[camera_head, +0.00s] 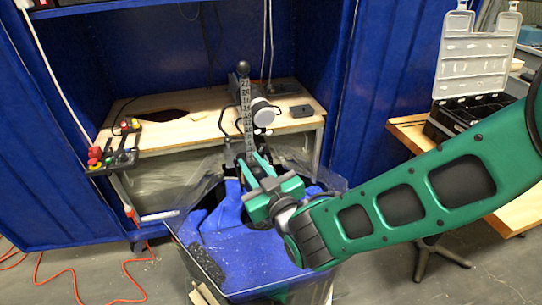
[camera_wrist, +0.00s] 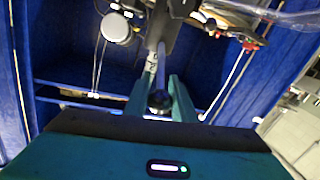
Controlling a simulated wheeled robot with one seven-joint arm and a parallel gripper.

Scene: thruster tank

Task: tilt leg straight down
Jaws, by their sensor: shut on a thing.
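The tilt leg is a grey, marked bar (camera_head: 246,108) with a black ball at its top. It stands nearly upright in the head view, leaning slightly, and its lower part runs down to my gripper (camera_head: 252,160). In the wrist view, my gripper (camera_wrist: 160,103) is shut with a dark round end (camera_wrist: 160,100) of the leg between its green fingers. A black clamp-like part (camera_wrist: 162,25) lies beyond the fingers. A white and grey cylinder (camera_head: 260,112) is just right of the leg. My gripper hides the exact contact in the head view.
Below my gripper is a clear-walled tank (camera_head: 185,235) with blue inside. A wooden bench (camera_head: 185,103) stands behind it, with a red-knobbed control bar (camera_head: 112,155) at its left. A wooden table (camera_head: 508,210) with an open case (camera_head: 470,65) is at the right.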

